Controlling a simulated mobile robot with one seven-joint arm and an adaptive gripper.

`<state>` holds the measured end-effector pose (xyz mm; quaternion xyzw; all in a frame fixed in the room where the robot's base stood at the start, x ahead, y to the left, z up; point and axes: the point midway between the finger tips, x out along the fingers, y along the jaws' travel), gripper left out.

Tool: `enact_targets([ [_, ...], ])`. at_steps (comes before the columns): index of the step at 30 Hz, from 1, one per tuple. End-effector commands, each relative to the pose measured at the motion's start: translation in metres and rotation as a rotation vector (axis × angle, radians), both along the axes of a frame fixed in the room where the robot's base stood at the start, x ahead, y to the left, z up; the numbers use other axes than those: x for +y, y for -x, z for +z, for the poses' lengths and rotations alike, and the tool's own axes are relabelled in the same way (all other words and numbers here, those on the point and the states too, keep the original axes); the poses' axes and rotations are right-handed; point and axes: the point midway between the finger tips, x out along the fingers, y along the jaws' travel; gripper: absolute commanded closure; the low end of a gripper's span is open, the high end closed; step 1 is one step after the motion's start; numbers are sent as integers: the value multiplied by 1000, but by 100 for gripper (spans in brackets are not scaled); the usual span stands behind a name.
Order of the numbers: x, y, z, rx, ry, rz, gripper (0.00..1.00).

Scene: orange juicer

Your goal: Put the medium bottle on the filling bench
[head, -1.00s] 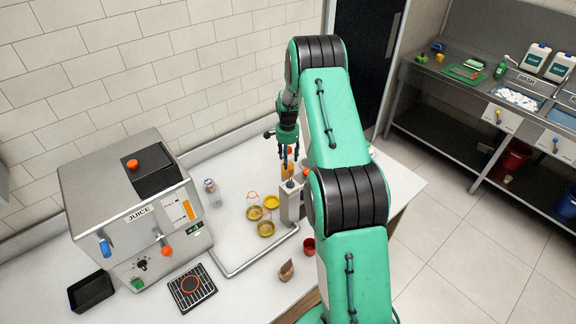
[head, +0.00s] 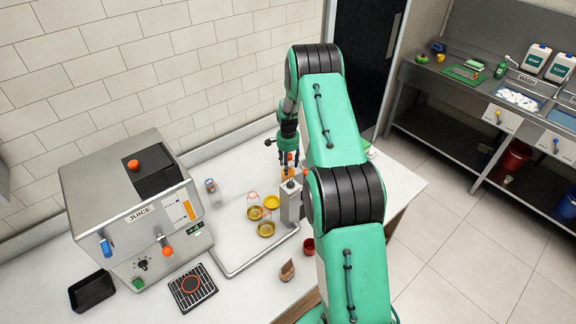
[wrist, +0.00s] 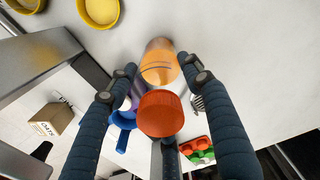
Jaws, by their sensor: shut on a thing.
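A bottle with an orange body (wrist: 160,62) and a red-orange cap (wrist: 160,113) is between the fingers of my gripper (wrist: 160,72) in the wrist view. My gripper is shut on it. In the head view my gripper (head: 290,158) points down over the far right part of the white bench (head: 235,165), with the orange bottle (head: 289,171) below it, partly hidden by the fingers and a grey post. I cannot tell whether the bottle's base touches the bench.
The grey post (head: 290,205) stands just in front of the bottle. A red cup (head: 308,247) is nearer.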

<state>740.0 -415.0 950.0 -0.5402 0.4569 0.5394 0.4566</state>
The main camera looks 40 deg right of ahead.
Motion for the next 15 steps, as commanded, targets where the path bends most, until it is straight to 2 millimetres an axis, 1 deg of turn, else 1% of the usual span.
enact_targets([
  [7, 0, 0, -3, -1, 1, 0, 100],
  [8, 0, 0, -3, 0, 0, 0, 44],
  [9, 0, 0, -3, 0, 0, 0, 36],
  [10, 0, 0, -3, 0, 0, 0, 31],
  [15, 0, 0, -3, 0, 0, 0, 31],
])
